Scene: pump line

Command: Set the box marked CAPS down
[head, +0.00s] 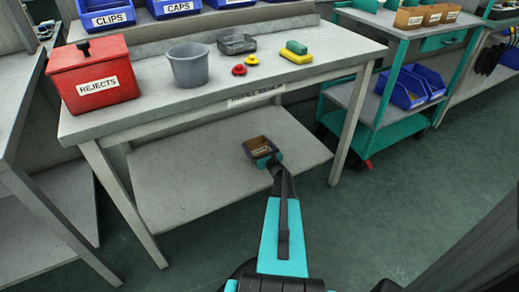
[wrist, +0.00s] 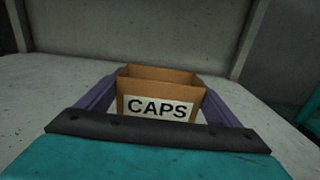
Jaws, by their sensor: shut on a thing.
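The box marked CAPS (head: 256,143) is a small open-topped brown box over the lower shelf (head: 190,185) of the workbench. It also shows in the wrist view (wrist: 158,123), upright, with its white CAPS label facing me. My gripper (head: 265,159) is shut on the box, with one purple-grey finger along each side. The box's underside is hidden, so I cannot tell whether it touches the shelf.
On the bench top (head: 150,112) stand a red REJECTS bin (head: 95,78), a grey bucket (head: 188,66), a grey tray and small coloured parts. A blue CAPS bin (head: 175,8) sits above. A teal cart (head: 385,125) is at right. The lower shelf around the box is clear.

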